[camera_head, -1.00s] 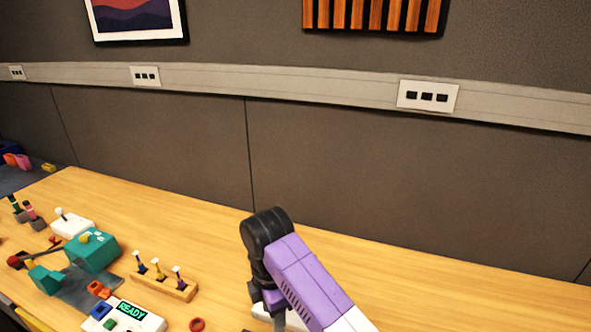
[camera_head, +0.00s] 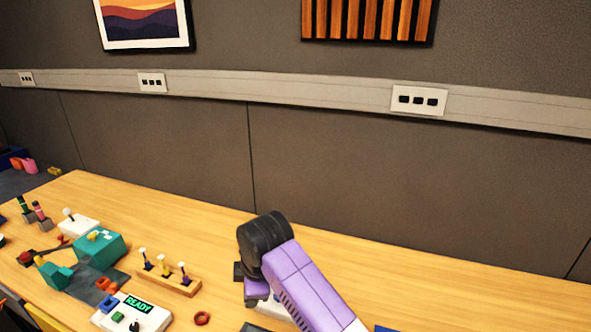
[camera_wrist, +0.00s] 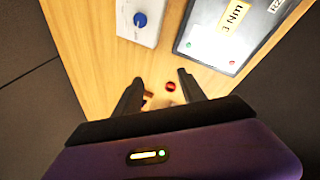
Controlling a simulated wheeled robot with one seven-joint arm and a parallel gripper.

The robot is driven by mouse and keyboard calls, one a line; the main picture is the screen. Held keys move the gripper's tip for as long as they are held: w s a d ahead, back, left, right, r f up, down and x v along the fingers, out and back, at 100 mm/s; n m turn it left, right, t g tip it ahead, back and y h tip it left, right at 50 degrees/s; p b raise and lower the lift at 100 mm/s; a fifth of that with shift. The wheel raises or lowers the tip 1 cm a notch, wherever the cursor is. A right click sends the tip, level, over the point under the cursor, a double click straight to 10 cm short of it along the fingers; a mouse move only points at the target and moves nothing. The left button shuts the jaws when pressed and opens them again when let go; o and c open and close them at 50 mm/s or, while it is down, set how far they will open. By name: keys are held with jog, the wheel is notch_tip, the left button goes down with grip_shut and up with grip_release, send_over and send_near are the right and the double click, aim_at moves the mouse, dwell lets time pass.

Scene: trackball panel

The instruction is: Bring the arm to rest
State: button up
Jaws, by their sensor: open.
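My arm shows in the head view as a purple and black link at the lower middle, over the wooden table (camera_head: 390,285). My gripper (camera_wrist: 160,88) shows in the wrist view with its two dark fingers spread apart. Nothing is between the fingertips. The table top lies beyond them, with a small red round thing (camera_wrist: 170,86) on it. A white box with a blue knob (camera_wrist: 140,20) and a grey panel with a yellow label (camera_wrist: 232,18) lie farther off. In the head view my gripper is hidden or out of frame.
The table behind my arm is clear up to the grey wall (camera_head: 400,190).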

jog(key=s+d+r+m+t+h, duration=0.15)
jog(key=s+d+m+t, duration=0.5)
jog(key=s, duration=0.65)
jog(key=s+d+r+m+t, duration=0.25)
jog(key=s+d+m, duration=0.45)
jog(key=s+d, duration=0.5)
jog(key=s+d+r+m+t, duration=0.1)
jog(key=s+d+m+t, duration=0.55)
jog(key=s, duration=0.65)
jog(key=s+d+f+g+h+b, duration=0.1)
jog(key=s+d+g, duration=0.3)
jog(key=s, duration=0.5)
jog(key=shift+d+f, duration=0.65)
jog(key=shift+f, duration=0.15)
jog(key=shift+g, duration=0.25)
